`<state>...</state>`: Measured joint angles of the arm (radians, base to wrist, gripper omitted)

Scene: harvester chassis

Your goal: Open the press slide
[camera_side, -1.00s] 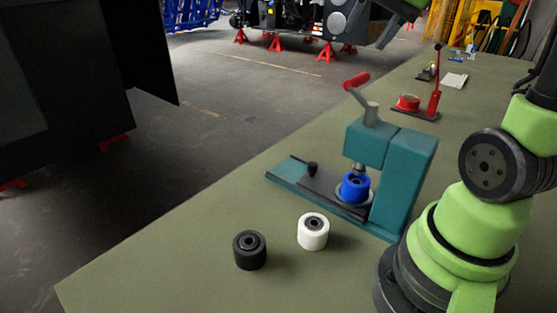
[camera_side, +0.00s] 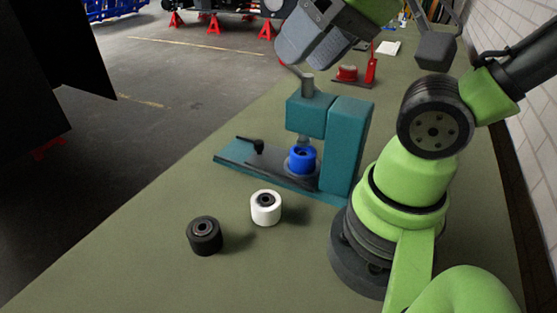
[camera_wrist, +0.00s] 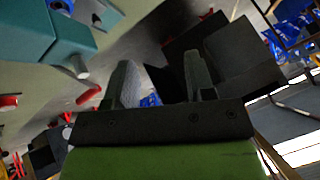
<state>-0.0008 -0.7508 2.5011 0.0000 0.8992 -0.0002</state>
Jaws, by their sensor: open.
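The teal press (camera_side: 345,145) stands on the green bench in the side view, and part of it shows at the upper left of the wrist view (camera_wrist: 35,25). Its dark slide (camera_side: 270,165) runs left out of the press base and carries a small black knob (camera_side: 258,146). A blue roller (camera_side: 302,160) sits on the slide under the press ram. My gripper (camera_side: 312,38) is above and behind the press top, apart from the slide. In the wrist view my two fingers (camera_wrist: 160,85) are spread with nothing between them.
A white roller (camera_side: 266,207) and a black roller (camera_side: 205,235) stand on the bench in front of the press. A red tool (camera_side: 348,73) stands behind it. Bare bench lies to the left of the rollers.

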